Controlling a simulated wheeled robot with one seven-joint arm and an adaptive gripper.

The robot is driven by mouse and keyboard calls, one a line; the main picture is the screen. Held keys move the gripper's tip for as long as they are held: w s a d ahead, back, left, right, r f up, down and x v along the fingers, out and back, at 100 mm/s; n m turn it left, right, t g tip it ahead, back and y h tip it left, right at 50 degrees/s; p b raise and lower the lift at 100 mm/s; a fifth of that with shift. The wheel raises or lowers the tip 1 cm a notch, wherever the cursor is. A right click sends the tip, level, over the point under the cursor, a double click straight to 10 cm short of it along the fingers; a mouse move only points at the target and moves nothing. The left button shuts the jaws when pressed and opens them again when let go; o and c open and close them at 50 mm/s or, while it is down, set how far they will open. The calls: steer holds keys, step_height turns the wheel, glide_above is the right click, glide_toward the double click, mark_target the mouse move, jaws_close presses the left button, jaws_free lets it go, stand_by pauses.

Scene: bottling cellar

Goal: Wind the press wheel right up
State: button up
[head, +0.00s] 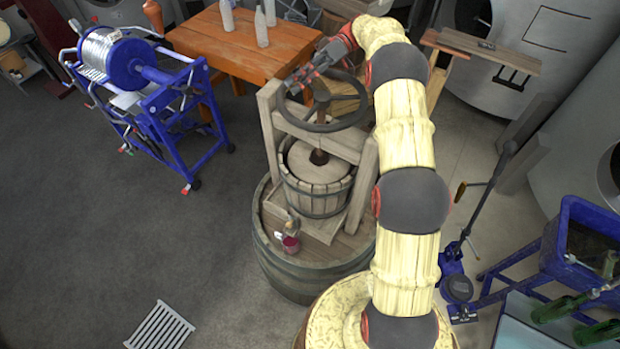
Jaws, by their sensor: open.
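The press wheel (323,129) is a dark spoked ring lying flat on top of the wooden press frame (272,130). Its screw (321,141) runs down to a round wooden pressing plate (318,165) at the top of the slatted basket (314,204). My gripper (291,87) is open at the far left part of the wheel's rim, above or beside it. I cannot tell whether the fingers touch the rim. My arm comes in from the right and hides what lies behind it.
The press stands on a barrel (300,275); a small red cup (290,244) sits at its front. An orange wooden table (240,45) with bottles is behind. The floor at front left is mostly clear around a grate (160,326).

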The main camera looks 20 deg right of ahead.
steer(key=shift+w+d+f+m+t+b, duration=0.15)
steer(key=shift+d+m+t+b, duration=0.35)
steer(key=shift+b, duration=2.3)
steer(key=shift+w+d+f+m+t+b, duration=0.15)
steer(key=shift+d+m+t+b, duration=0.3)
steer(key=shift+b, duration=2.35)
steer(key=t+b, duration=0.1)
steer(key=b, duration=0.2)
steer(key=shift+w+d+r+m+y, duration=0.1)
steer(key=shift+d+m+y, duration=0.05)
steer(key=shift+m+y, duration=0.2)
